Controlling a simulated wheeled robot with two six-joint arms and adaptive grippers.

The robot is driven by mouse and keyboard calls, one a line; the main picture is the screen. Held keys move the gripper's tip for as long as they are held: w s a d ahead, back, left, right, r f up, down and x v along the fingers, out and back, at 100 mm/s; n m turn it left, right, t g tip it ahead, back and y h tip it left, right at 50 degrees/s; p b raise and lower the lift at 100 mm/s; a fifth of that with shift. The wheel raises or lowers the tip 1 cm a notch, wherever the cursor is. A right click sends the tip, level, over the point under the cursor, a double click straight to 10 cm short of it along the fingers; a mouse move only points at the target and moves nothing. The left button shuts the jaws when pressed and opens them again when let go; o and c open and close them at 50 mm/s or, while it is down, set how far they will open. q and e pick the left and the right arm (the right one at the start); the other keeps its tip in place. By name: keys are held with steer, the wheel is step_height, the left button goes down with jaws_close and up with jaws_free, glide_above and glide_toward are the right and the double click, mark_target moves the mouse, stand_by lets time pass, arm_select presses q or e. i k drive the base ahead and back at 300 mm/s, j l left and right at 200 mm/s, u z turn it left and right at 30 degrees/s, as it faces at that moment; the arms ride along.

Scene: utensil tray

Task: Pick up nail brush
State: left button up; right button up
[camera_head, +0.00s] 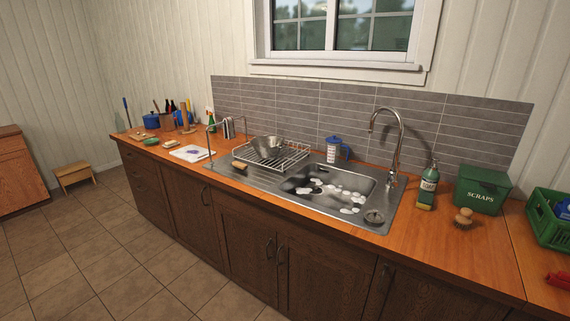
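A small brown block with a paler edge (240,167), which looks like the nail brush, lies on the left part of the steel drainer, in front of the wire dish rack (272,155). It is too small to make out its bristles. A second brush, a round wooden one with a knob and bristles (463,217), sits on the counter at the right, in front of the green scraps box. Neither of my grippers shows in the head view.
The sink (382,190) holds several black and white pieces. A green bottle (428,186), the scraps box (482,190) and a green crate (547,229) stand on the right. A white board (192,153) lies left of the drainer.

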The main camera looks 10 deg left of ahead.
mark_target(236, 164)
steer(key=i+j+z, duration=0.3)
steer(key=j, duration=0.2)
steer(key=j+z, duration=0.3)
steer(key=j, duration=0.15)
steer(key=i+j+z, duration=0.15)
steer(key=j+z, duration=0.15)
steer(key=j, duration=0.3)
steer(key=j+z, duration=0.25)
steer(key=j, duration=0.3)
steer(key=i, duration=0.05)
